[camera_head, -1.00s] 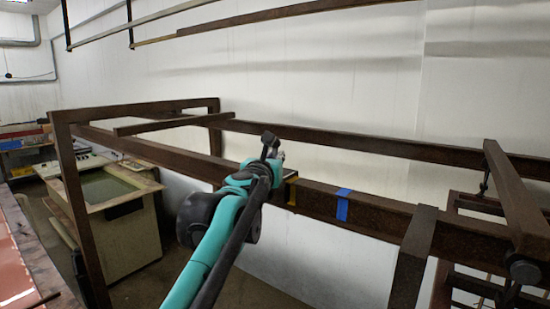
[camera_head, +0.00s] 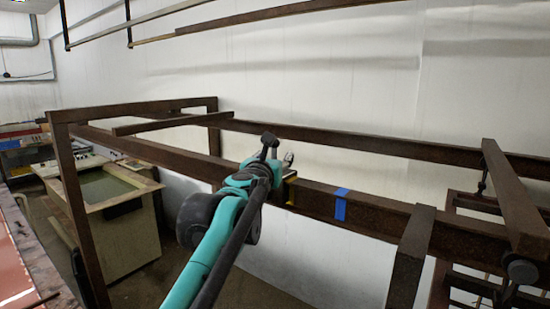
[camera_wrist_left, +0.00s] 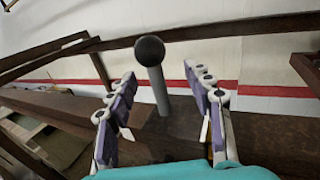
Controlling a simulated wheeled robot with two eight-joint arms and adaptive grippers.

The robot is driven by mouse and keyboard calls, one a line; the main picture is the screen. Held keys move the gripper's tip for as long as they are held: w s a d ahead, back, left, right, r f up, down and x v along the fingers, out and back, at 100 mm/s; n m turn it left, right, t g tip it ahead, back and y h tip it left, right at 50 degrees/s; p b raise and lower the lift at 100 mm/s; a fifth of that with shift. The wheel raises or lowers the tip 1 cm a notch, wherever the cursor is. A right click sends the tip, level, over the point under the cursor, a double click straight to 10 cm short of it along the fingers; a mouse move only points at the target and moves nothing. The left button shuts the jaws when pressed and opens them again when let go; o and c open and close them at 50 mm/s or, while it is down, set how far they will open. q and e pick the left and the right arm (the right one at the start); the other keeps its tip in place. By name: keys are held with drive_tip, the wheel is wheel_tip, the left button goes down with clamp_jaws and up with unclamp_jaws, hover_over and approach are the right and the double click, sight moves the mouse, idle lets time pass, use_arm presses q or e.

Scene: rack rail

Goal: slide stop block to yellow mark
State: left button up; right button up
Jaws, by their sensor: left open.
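My left gripper (camera_head: 279,163) is over the front rusty rail (camera_head: 385,213), just left of the yellow mark (camera_head: 291,190). In the left wrist view its two fingers (camera_wrist_left: 164,122) are spread apart. A grey post (camera_wrist_left: 160,92) with a dark ball knob (camera_wrist_left: 150,50) stands upright between and beyond them, apart from both. The brown surface below it runs along the rail. My right gripper is not in view.
A blue tape band (camera_head: 341,205) is on the rail, right of the yellow mark. An upright beam (camera_head: 410,262) meets the rail farther right. A parallel rear rail (camera_head: 370,146) runs behind. A cabinet (camera_head: 125,235) stands at the left, below.

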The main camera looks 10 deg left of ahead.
use_arm(q)
drive_tip(key=s, duration=0.9)
drive_tip(key=shift+p, duration=0.4)
drive_tip(key=shift+s, duration=0.1)
idle(0.3)
